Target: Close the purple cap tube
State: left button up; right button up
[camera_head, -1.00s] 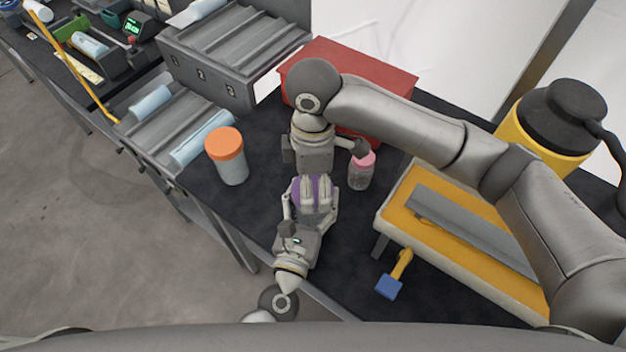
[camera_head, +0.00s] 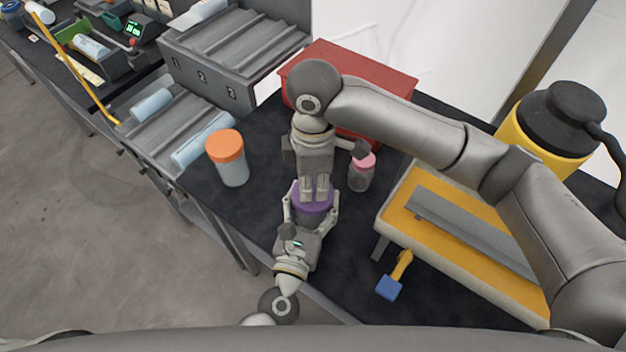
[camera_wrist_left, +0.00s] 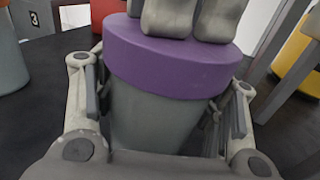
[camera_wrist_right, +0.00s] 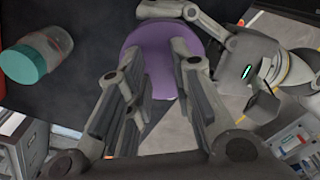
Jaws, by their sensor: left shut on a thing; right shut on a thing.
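The purple cap (camera_head: 313,209) sits on the grey tube (camera_wrist_left: 150,120), and no gap shows between them in the left wrist view. The cap also shows in the right wrist view (camera_wrist_right: 150,42). My left gripper (camera_head: 310,216) is shut around the tube body, one finger on each side below the cap. My right gripper (camera_head: 315,192) points down from above, its two fingers close together with their tips at the top of the cap. It is shut on the cap; the exact contact at the tips is hard to see.
An orange-lidded jar (camera_head: 229,160) stands to the left and a pink-lidded jar (camera_head: 361,175) close on the right. A red box (camera_head: 350,70) stands behind. A yellow-topped stand (camera_head: 460,245) and blue-ended tool (camera_head: 390,286) lie right.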

pick_arm(q)
jog(key=shift+w+a+r, duration=0.1)
jog(key=shift+w+r, duration=0.05)
jog(key=shift+r, duration=0.05)
pick_arm(e)
jog(key=shift+s+f, duration=0.35)
pick_arm(q)
jog(key=shift+w+f, duration=0.1)
pick_arm(e)
jog(key=r, duration=0.3)
jog(key=shift+w+r, duration=0.25)
jog(key=shift+w, duration=0.1)
jog(key=shift+r, duration=0.35)
pick_arm(q)
jog(key=o, duration=1.5)
jog(key=shift+f, duration=0.1)
jog(key=shift+s, duration=0.25)
jog(key=v, duration=1.1)
jog(key=shift+s+a, duration=0.1)
jog(key=shift+s, duration=0.3)
